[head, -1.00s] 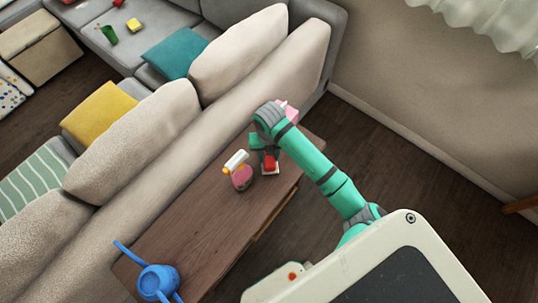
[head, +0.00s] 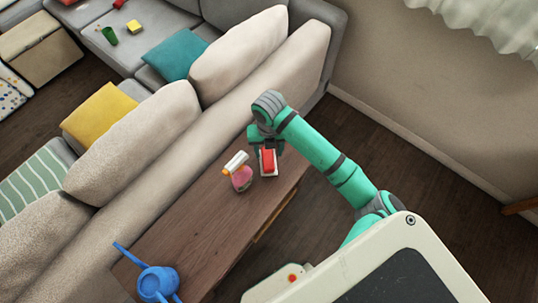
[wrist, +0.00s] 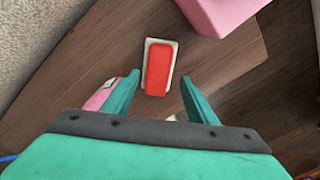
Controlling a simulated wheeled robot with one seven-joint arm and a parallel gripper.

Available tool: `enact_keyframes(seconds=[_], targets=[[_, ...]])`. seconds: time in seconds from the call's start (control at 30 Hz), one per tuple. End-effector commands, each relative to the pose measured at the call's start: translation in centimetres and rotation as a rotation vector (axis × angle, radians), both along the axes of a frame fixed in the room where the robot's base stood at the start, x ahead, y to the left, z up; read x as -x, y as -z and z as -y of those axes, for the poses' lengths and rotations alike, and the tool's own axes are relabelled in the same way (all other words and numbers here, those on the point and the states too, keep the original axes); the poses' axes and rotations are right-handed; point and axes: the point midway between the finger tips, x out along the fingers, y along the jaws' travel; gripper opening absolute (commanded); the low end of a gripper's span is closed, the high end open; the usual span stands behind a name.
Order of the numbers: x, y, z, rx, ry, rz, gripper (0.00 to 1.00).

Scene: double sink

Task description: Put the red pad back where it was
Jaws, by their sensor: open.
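The red pad (head: 268,160) lies on a white, flat holder (head: 275,174) on the wooden table behind the couch. In the wrist view the red pad (wrist: 158,70) rests on the pale holder (wrist: 148,44), whose rim shows around it. My gripper (head: 262,138) is open and empty, just beyond the pad in the head view. In the wrist view the open fingers of my gripper (wrist: 159,98) stand to either side of the pad's near end, with nothing between them that they grip.
A pink box (wrist: 222,14) sits past the pad in the wrist view. A blue watering can (head: 157,281) stands at the table's near end. The table's middle is bare.

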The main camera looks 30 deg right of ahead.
Motion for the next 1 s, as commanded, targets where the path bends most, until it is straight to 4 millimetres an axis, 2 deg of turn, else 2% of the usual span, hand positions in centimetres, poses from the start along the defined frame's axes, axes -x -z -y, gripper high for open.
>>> enact_keyframes(seconds=[0.03,0.2,0.4,1.0], targets=[[-0.1,-1.2,0.2,0.005,-0.003,0.002,0.52],[-0.1,-4.2,0.0,0.003,-0.003,0.002,0.52],[0.0,-6.1,0.1,0.002,-0.001,0.0,0.52],[0.0,-6.6,0.0,0.0,0.0,0.0,0.52]])
